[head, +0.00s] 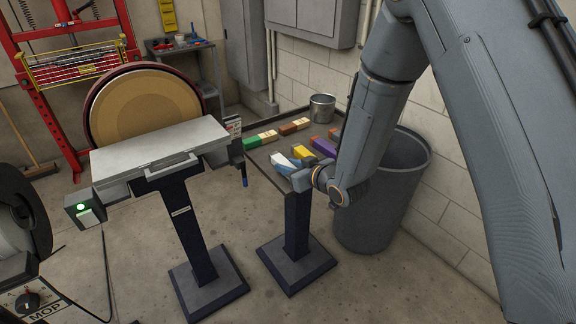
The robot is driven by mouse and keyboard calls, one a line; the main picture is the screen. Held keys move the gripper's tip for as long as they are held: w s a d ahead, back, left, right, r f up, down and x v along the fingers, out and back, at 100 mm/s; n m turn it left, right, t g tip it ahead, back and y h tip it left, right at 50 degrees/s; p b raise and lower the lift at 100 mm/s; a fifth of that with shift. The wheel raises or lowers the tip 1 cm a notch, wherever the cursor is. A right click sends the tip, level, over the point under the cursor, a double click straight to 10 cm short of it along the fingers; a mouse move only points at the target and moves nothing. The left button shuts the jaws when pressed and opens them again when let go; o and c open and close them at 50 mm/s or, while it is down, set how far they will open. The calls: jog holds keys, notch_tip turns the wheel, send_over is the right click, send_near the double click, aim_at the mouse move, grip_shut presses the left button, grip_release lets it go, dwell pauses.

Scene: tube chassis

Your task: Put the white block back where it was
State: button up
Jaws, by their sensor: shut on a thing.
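The white block (281,160) shows small at the front left of a row of coloured blocks on the low table. My gripper (289,170) reaches down over the table's front edge, shut on the white block. The fingers and wrist hide part of the block. I cannot tell whether it rests on the table or is held slightly above it.
A green block (252,143), brown block (288,128), yellow block (303,152) and purple block (323,147) lie close by. A metal pot (322,107) stands behind them. A grey bin (403,155) is right, and a disc sander (145,108) left.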

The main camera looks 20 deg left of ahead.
jog(key=shift+f, duration=0.1)
jog(key=o, duration=1.1)
jog(key=shift+c, duration=0.2)
